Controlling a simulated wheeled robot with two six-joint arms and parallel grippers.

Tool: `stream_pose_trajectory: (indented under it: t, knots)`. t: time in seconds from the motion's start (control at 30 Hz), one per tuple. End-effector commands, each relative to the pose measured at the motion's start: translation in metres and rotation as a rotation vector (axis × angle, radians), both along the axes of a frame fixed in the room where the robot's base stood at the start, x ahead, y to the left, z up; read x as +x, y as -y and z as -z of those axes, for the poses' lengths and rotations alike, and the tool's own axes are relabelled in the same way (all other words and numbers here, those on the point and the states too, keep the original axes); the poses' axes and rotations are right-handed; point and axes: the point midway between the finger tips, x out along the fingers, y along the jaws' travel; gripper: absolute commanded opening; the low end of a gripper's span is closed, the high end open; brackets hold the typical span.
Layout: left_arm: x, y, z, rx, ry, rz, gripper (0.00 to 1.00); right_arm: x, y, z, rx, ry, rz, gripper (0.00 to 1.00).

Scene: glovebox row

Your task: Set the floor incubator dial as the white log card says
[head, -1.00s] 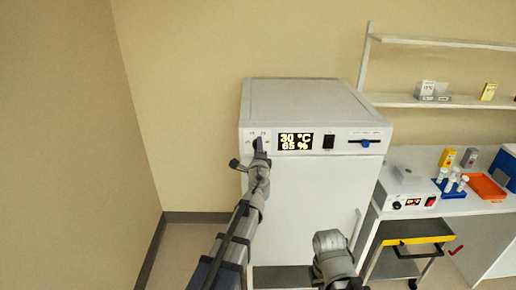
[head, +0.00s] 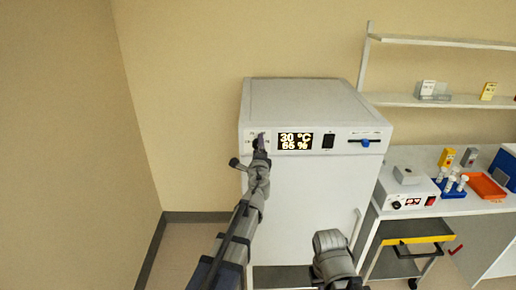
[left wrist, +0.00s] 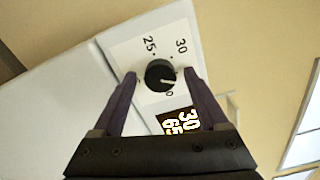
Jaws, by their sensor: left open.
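The floor incubator (head: 300,105) is a white cabinet with a front panel. Its display (head: 295,142) reads 30 °C, with about 65 % below. The dial (left wrist: 160,75) is a black round knob with a white pointer line, on a white plate marked 25, 30 and a partly hidden number ending in 0. The pointer aims toward that partly hidden number. My left gripper (head: 260,144) is at the dial; in the left wrist view its open fingers (left wrist: 160,80) stand either side of the knob. A white card (head: 427,88) stands on the shelf, its print too small to read surely.
A bench at right holds a small white device (head: 408,195), tubes in a blue rack and an orange tray (head: 484,187). My right arm shows at bottom centre.

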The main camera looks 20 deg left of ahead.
Motion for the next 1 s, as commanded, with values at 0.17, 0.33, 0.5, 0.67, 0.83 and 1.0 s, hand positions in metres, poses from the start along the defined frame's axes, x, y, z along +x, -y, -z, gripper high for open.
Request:
stream_pose_trajectory:
  t: [0.17,0.33,0.5,0.67,0.83,1.0]
  knots:
    - [0.000,0.000,0.000,0.000,0.000,-0.001,0.76,0.000,0.000,0.000,0.000,0.000,0.000,0.00]
    - [-0.008,0.002,0.000,0.000,0.000,0.000,0.76,0.000,0.000,0.000,0.000,0.000,0.000,0.00]
    - [-0.029,0.007,0.000,0.000,0.000,0.001,0.76,0.000,0.000,0.000,0.000,0.000,0.000,0.00]
    - [-0.056,0.015,0.000,0.000,0.000,0.001,0.76,0.000,0.000,0.000,0.000,0.000,0.000,0.00]
    - [-0.074,0.021,0.000,0.000,0.000,0.001,0.76,0.000,0.000,0.000,0.000,0.000,0.000,0.00]
    - [-0.075,0.022,0.000,0.000,0.000,0.000,0.76,0.000,0.000,0.000,0.000,0.000,0.000,0.00]
